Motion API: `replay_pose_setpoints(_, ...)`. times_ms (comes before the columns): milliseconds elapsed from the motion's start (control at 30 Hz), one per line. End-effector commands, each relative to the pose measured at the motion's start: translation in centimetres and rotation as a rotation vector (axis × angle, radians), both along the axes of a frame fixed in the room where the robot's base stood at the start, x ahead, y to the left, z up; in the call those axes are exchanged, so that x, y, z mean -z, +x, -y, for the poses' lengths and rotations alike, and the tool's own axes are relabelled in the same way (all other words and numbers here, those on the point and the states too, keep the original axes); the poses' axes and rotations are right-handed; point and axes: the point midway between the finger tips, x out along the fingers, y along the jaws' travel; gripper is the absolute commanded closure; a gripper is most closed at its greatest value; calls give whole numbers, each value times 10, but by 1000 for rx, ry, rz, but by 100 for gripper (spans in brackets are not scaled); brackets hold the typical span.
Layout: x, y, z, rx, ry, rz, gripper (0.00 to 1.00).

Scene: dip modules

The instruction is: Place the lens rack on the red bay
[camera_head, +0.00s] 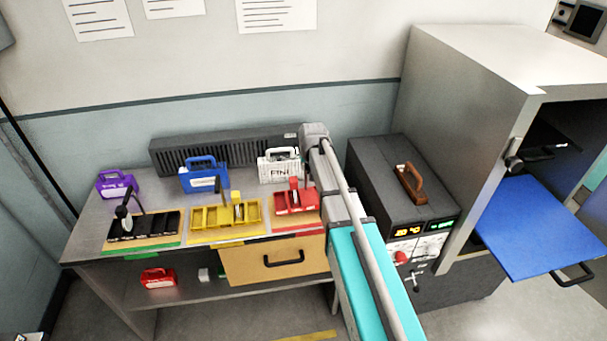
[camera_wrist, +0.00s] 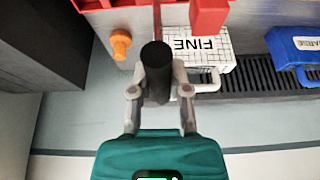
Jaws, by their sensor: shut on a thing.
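A red rack, apparently the lens rack (camera_head: 297,203), is at the red bay (camera_head: 290,226), the red-edged spot at the right of the bench row. A red upright part stands on it. In the wrist view, red parts of the rack (camera_wrist: 208,15) show at the top edge, with a dark upright handle (camera_wrist: 157,55) between them. My gripper (camera_wrist: 158,90) is shut on this handle. In the head view my arm covers the gripper and the rack's right side. I cannot tell whether the rack touches the bay or hangs just above it.
A yellow rack (camera_head: 210,217) and a black rack (camera_head: 150,224) stand to the left. Behind are a white FINE case (camera_head: 280,166), a blue case (camera_head: 203,175) and a purple case (camera_head: 115,184). An orange knob (camera_wrist: 120,44) is close by. A dark instrument box (camera_head: 385,180) stands right.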

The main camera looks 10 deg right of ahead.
Motion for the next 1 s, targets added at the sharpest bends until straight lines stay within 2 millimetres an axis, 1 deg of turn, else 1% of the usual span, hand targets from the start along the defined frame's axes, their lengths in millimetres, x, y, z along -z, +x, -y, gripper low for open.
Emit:
replay_pose_setpoints(233, 15, 8, -5, 0, 0, 1, 100)
replay_pose_setpoints(400, 29, 7, -4, 1, 0, 1, 100)
replay_pose_setpoints(533, 37, 7, -4, 1, 0, 1, 100)
replay_pose_setpoints(667, 40, 7, -3, 1, 0, 1, 100)
replay_pose_setpoints(967, 39, 7, -3, 1, -1, 0, 100)
replay_pose_setpoints(1000, 40, 6, -3, 1, -1, 0, 75)
